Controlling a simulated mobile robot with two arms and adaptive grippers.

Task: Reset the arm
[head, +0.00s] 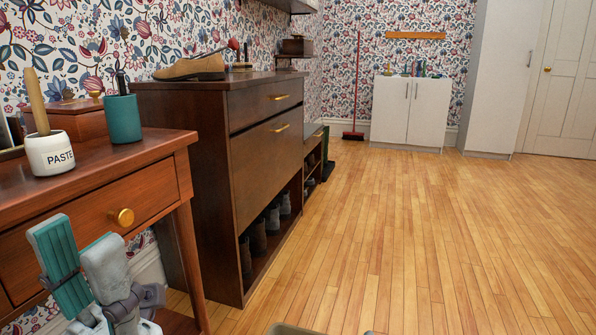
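My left gripper (77,238) is in the lower left, in front of the brown side table (150,148) with its drawer and round brass knob. Its two grey fingers with teal pads point up and stand apart, with nothing seen between them. The rest of the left arm is mostly cut off by the bottom edge. My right gripper is not in view.
A white PASTE pot (50,155) with a wooden handle and a teal cup (122,118) stand on the side table. A dark shoe cabinet (265,150) stands beyond it. A white cabinet (410,110) stands at the back. The wooden floor (440,235) is clear to the right.

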